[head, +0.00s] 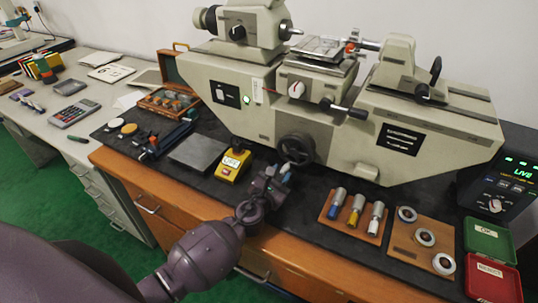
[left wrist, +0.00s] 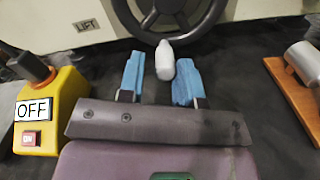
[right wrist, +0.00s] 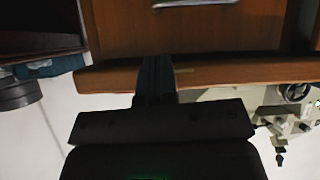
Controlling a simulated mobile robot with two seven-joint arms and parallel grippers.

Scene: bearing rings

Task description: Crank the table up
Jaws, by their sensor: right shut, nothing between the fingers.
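The dark crank wheel (head: 296,149) is on the front of the grey measuring machine, below its small table (head: 316,68). The fingers are open, with a clear gap on the left; the knob is close to the right finger. In the head view my left gripper (head: 280,178) is just below the wheel. My right gripper (right wrist: 156,80) is shut and empty near the bench's drawer front.
A yellow switch box (head: 232,165) stands left of my left gripper. A wooden block with several cylinders (head: 354,212) and a board with rings (head: 422,238) lie to the right. Green and red trays (head: 489,240) are at the far right.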

